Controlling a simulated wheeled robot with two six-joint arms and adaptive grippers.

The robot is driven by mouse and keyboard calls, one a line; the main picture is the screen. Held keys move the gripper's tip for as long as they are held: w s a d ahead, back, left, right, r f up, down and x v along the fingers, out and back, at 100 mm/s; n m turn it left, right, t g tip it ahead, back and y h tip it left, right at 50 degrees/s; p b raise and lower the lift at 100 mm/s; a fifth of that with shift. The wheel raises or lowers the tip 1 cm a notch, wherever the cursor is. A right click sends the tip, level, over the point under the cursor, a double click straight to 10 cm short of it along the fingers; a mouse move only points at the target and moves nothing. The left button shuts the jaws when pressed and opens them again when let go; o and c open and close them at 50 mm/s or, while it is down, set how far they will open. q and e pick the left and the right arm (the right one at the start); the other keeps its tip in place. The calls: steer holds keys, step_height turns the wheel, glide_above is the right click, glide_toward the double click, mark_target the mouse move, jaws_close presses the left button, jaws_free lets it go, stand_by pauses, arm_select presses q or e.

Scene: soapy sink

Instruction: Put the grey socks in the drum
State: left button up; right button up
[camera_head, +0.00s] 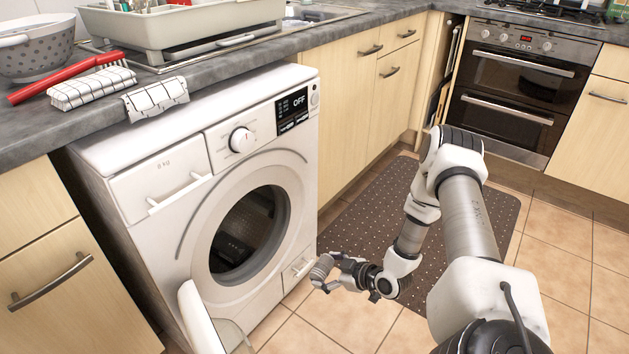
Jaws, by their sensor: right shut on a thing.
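The white washing machine (185,190) stands under the worktop. Its round door (197,318) is swung open at the lower left. The dark drum (250,232) shows through the opening; what lies inside is too dark to tell. My right gripper (333,274) is in front of the machine's lower right corner, low and to the right of the drum opening. It is shut on a small grey bundle, which looks like the grey socks (320,268). The gripper's fingers partly hide the bundle. My left gripper is not in view.
The worktop above the machine holds check-patterned cloths (155,98), a red brush (70,78), a colander (36,48) and a dish rack (185,24). A brown dotted mat (365,205) lies on the tiled floor. An oven (510,88) stands at the back right.

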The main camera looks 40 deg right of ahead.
steer(key=shift+w+a+f+b, duration=0.1)
steer(key=shift+w+b, duration=0.4)
steer(key=shift+w, duration=0.1)
steer(key=w+a+f+b, duration=0.1)
steer(key=w+a+b, duration=0.1)
steer(key=w+b, duration=1.05)
steer(key=w+a+f+b, duration=0.15)
steer(key=w+b, duration=0.55)
steer(key=w, duration=1)
steer(key=shift+w+a+f+b, duration=0.3)
steer(key=shift+w+f+b, duration=0.2)
steer(key=shift+w+f, duration=0.5)
steer(key=shift+w+a+f+b, duration=0.25)
steer(key=shift+w+f+b, duration=0.25)
steer(key=shift+w+f, duration=0.45)
steer(key=shift+s+f, duration=0.15)
steer(key=shift+f, duration=0.15)
steer(key=shift+f+b, duration=0.6)
steer(key=shift+f, duration=0.65)
steer(key=shift+s+f, duration=0.1)
steer(key=shift+f, duration=0.1)
